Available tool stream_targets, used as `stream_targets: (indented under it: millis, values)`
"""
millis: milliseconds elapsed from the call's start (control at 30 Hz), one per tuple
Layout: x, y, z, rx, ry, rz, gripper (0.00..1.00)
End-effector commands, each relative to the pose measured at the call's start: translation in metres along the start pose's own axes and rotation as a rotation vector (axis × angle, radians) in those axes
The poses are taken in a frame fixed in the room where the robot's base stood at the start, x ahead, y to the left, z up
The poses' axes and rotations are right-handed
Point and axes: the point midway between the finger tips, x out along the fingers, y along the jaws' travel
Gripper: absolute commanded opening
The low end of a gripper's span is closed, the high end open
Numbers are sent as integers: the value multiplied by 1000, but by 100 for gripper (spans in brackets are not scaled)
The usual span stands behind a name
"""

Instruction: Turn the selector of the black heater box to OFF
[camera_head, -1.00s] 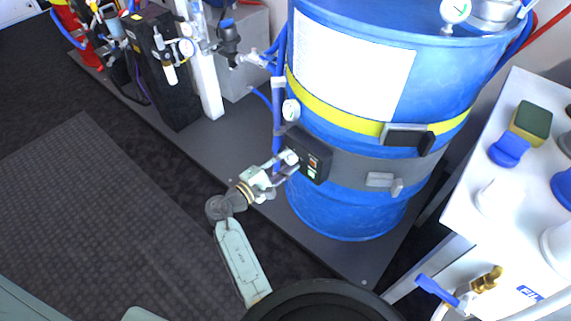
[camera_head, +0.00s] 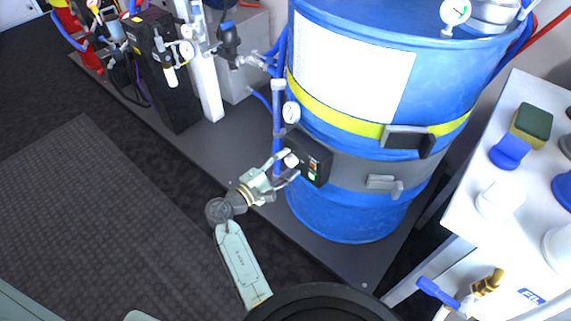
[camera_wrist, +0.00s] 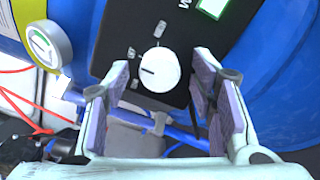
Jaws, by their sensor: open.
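The black heater box (camera_head: 322,150) is strapped to the blue drum, with small lit panels on its face. It fills the upper middle of the wrist view (camera_wrist: 112,52). Its white round selector (camera_wrist: 158,70) shows there in full, its dark pointer line towards the left. Small white marks lie above and left of the selector; I cannot read them. In the head view the selector (camera_head: 291,160) is at the box's left end. My gripper (camera_head: 287,166) is open in front of it. In the wrist view the fingers stand left and right of the selector, with visible gaps.
The blue drum (camera_head: 350,215) stands behind the box. A round gauge (camera_head: 291,112) and blue pipe (camera_head: 278,135) are close to the gripper's left. A white table (camera_head: 470,225) stands at the right. The dark floor (camera_head: 110,200) at the left is clear.

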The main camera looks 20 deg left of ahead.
Motion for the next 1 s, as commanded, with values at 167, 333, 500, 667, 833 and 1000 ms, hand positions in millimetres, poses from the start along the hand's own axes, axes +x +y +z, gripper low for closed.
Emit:
stream_targets:
  millis: [167,333,500,667,833,1000]
  values:
    - [-3,0,0,0,1,0,51]
    - [-26,0,0,-1,3,2,51]
    - [-63,0,-1,0,4,2,51]
    - [-94,0,0,0,2,1,51]
    - [-114,0,0,0,1,1,51]
    - [-120,0,0,0,0,0,51]
